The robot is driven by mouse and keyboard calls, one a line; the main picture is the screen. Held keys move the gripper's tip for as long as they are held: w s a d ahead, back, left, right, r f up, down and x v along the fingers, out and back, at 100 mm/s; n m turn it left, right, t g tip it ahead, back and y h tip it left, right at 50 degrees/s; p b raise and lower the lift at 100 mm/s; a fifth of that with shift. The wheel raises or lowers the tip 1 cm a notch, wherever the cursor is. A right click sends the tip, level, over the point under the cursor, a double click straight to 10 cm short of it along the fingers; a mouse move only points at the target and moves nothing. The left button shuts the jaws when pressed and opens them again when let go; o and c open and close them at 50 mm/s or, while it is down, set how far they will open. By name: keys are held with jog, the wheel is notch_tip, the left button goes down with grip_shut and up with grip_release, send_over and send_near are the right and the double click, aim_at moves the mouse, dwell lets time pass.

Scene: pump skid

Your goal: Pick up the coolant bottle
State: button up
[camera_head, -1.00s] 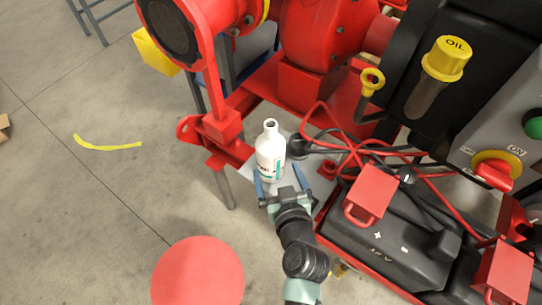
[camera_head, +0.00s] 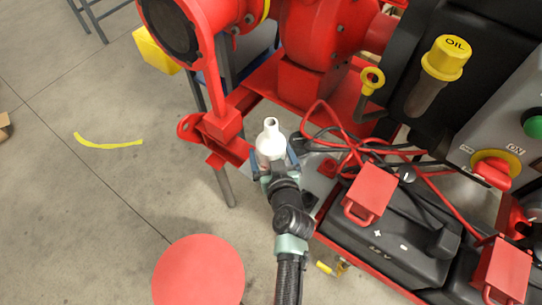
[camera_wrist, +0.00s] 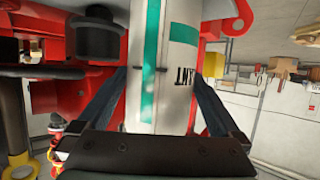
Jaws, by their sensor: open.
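The white coolant bottle (camera_head: 270,141) stands upright on the skid in the head view, with its lower part hidden by my gripper. My gripper (camera_head: 275,163) is open, with one finger on each side of the bottle. In the wrist view the bottle (camera_wrist: 178,60), with a green stripe and dark lettering, fills the middle between the two spread fingers of my gripper (camera_wrist: 163,100). I cannot tell whether either finger touches it.
A black battery (camera_head: 383,235) with red terminal covers and tangled red and black cables (camera_head: 345,145) lie right of the bottle. The red pump (camera_head: 322,40) stands behind it. A red round disc (camera_head: 198,272) is at lower left. Open floor lies left.

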jog(key=c, duration=1.1)
jog(key=shift+r, duration=0.1)
jog(key=shift+c, duration=1.1)
